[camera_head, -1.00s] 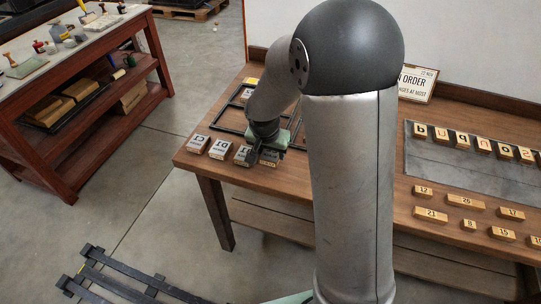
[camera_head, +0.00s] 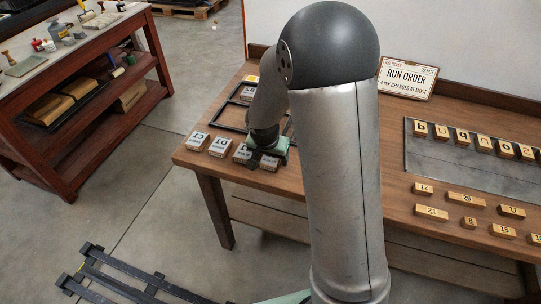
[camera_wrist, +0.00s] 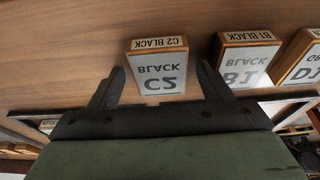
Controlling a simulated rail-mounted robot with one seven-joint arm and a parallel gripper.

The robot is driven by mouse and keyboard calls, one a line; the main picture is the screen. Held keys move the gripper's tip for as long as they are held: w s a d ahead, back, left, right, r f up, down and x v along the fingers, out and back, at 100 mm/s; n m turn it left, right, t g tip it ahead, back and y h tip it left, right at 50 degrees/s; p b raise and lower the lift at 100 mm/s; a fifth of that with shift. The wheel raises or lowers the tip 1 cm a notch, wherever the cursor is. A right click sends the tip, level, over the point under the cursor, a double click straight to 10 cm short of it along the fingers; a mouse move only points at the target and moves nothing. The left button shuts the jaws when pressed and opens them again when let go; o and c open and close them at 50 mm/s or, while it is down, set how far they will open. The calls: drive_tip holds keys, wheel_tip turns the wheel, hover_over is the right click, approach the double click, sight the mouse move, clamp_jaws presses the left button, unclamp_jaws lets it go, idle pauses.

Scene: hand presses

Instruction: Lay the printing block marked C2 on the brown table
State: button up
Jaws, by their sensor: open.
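The printing block marked C2 (camera_wrist: 158,72) lies on the wooden tabletop, its label upside down in the wrist view. My gripper (camera_wrist: 161,74) is open, with one finger on each side of the block's near part and small gaps visible. In the head view my gripper (camera_head: 267,158) is low over the right end of a block row and largely hides C2. The brown table (camera_head: 396,190) carries these blocks.
Blocks B1 (camera_wrist: 246,62) and D1 (camera_wrist: 303,62) lie close beside C2; C1 (camera_head: 197,141) is at the row's left end. A dark frame (camera_head: 229,117) lies behind the row. A run-order sign (camera_head: 407,77) and several numbered pieces (camera_head: 431,212) stand farther right.

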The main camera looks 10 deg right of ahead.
drive_tip(key=shift+r, duration=0.1)
drive_tip(key=shift+r+p, duration=0.25)
drive_tip(key=shift+p, duration=0.15)
drive_tip(key=v, duration=1.1)
drive_tip(key=s+r+n+g+y, duration=0.2)
drive_tip(key=s+n, duration=0.5)
drive_tip(key=s, duration=1.6)
drive_tip(key=shift+d, duration=0.3)
